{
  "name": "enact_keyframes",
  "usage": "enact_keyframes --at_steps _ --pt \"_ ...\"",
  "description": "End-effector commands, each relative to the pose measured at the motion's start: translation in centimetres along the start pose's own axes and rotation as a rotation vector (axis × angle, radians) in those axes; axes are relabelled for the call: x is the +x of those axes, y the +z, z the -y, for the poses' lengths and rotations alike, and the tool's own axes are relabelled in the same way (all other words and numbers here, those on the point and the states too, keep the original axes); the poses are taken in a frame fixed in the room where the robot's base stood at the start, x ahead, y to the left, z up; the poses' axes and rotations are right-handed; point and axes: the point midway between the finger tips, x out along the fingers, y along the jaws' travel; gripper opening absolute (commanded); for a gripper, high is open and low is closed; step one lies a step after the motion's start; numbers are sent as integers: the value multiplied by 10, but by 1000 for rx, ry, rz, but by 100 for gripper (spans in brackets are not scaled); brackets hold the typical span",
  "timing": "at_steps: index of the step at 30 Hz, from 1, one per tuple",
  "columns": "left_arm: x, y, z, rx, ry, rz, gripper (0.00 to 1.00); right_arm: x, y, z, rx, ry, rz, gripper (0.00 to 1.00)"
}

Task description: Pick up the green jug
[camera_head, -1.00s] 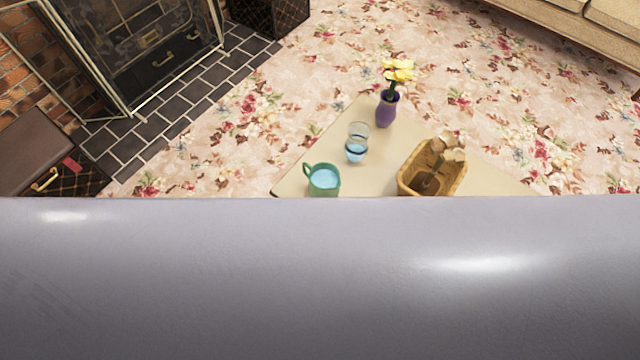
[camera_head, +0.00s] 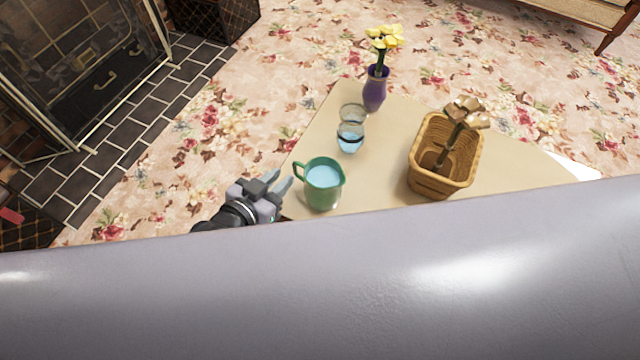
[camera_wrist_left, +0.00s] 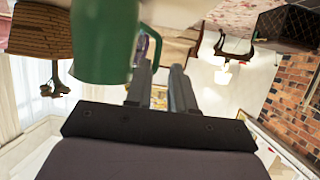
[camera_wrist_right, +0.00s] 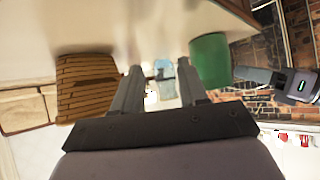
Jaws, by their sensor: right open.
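The green jug (camera_head: 322,186) stands upright on the low beige table (camera_head: 388,114), light blue inside, its handle on the left. My left gripper (camera_head: 282,181) is just left of the jug near the table edge, fingers a little apart and empty. In the left wrist view the jug (camera_wrist_left: 103,42) is large and close, beside the left fingertips. My right gripper is hidden in the head view. The right wrist view shows its open, empty fingers (camera_wrist_right: 158,65), with the jug (camera_wrist_right: 209,62) beyond them to the right.
A glass vessel (camera_head: 351,130) with blue liquid, a purple vase (camera_head: 375,90) with yellow flowers and a wicker basket (camera_head: 445,155) share the table. A brick fireplace (camera_head: 85,70) is at far left. My grey body fills the lower head view.

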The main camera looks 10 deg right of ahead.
Motion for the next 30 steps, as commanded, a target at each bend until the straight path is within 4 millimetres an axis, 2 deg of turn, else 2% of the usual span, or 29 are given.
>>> enact_keyframes --at_steps 9,12,16,23,24,26,30 --pt "41 3 -4 -2 0 -2 23 7 1 7 -15 -15 -21 43" --pt "53 3 -3 -2 -1 -1 23 8 -5 13 -22 -29 -38 43" --pt "62 2 -3 -1 -1 0 23 9 -13 17 -28 -36 -57 43" --pt "62 1 -3 -1 -1 0 23 7 -17 17 -29 -36 -62 43" --pt "62 2 -3 -1 -1 0 20 7 -17 17 -29 -36 -62 43" --pt "62 2 -3 -1 -1 0 0 7 -17 17 -28 -36 -62 43" --pt "62 2 -3 -1 -1 1 0 8 -16 17 -26 -35 -60 43"
